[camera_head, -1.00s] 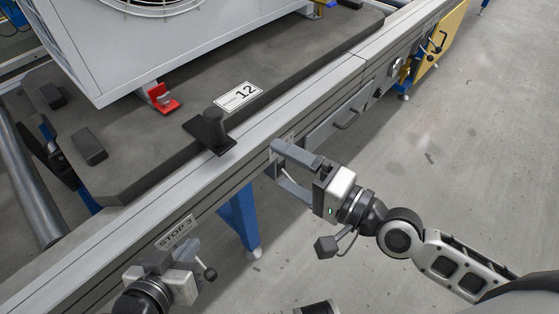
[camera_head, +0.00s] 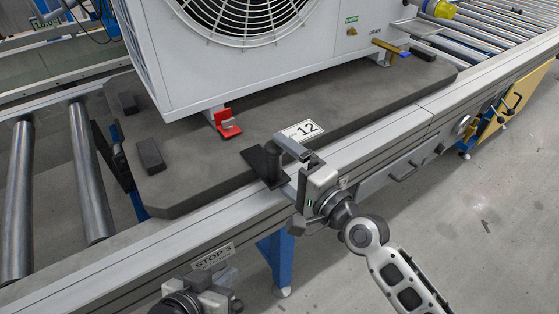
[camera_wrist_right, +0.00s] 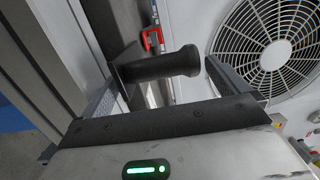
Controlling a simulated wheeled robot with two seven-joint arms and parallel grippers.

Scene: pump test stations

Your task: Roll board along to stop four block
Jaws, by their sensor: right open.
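The dark grey board (camera_head: 200,178) lies on the conveyor, with a white label 12 (camera_head: 301,130) near its front edge. A black upright post (camera_head: 272,158) on a flat plate stands at that edge. My right gripper (camera_head: 278,165) is open at the post, with a finger on either side. The right wrist view shows the post (camera_wrist_right: 165,66) between the spread fingers, with a gap visible to the right finger. My left gripper (camera_head: 208,288) is at the bottom by the rail's STOP 3 label (camera_head: 213,257); its jaws are unclear. I cannot make out a stop 4 label.
A white fan unit (camera_head: 185,65) stands on the board, with a red clamp (camera_head: 228,122) at its foot. Bare rollers (camera_head: 85,170) lie to the left and more rollers (camera_head: 480,40) at upper right. A handle (camera_head: 400,172) juts from the rail front.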

